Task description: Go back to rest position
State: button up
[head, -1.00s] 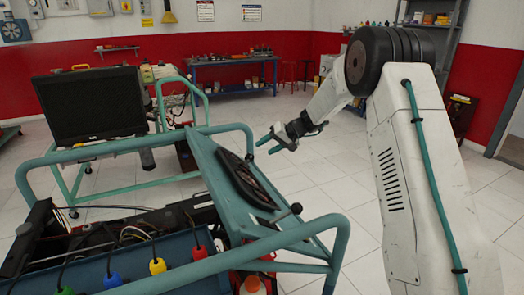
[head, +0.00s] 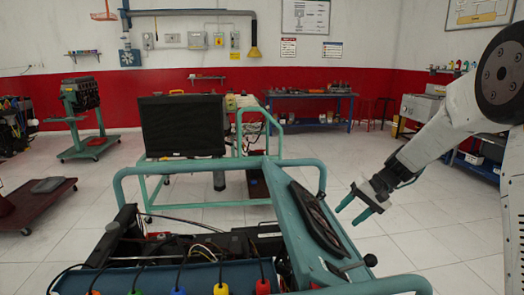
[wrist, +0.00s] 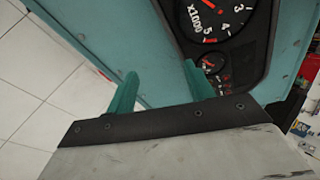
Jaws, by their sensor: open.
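My gripper (head: 357,205) has two teal fingers, spread apart with nothing between them. In the head view it hangs at the right of the teal engine trainer frame (head: 220,165), beside its sloped panel with the dark instrument cluster (head: 316,220). In the wrist view the gripper (wrist: 155,85) points toward the teal panel (wrist: 110,35), and the cluster's dial (wrist: 215,18) shows beyond the fingers. I cannot tell the exact gap between the fingertips and the panel. My white arm (head: 440,140) reaches in from the right.
A black monitor (head: 183,125) stands behind the trainer. Colored plugs (head: 220,288) line the trainer's front edge. A workbench (head: 310,108) is at the back wall, and an engine stand (head: 85,125) is at the left. The tiled floor (head: 450,240) right of the trainer is clear.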

jog(key=s+r+h, duration=0.1)
jog(key=s+r, duration=0.1)
jog(key=s, duration=0.5)
jog(key=s+a+r+g+h, duration=0.1)
jog(key=s+r, duration=0.2)
jog(key=s, duration=0.3)
jog(key=s+r+g+h, duration=0.1)
jog(key=s+r, duration=0.2)
jog(key=s, duration=0.4)
jog(key=shift+s+a+r+n+h, duration=0.2)
jog(key=shift+s+r+n+h, duration=0.05)
jog(key=shift+s+n+h, duration=0.1)
jog(key=s+r+n+t+h, duration=0.1)
jog(key=s+r, duration=0.1)
jog(key=s, duration=0.7)
jog(key=s+r+t+h, duration=0.1)
jog(key=s+r+h, duration=0.1)
jog(key=s, duration=0.8)
jog(key=shift+d+r+n, duration=0.3)
jog(key=shift+d+n, duration=0.05)
jog(key=shift+d, duration=0.05)
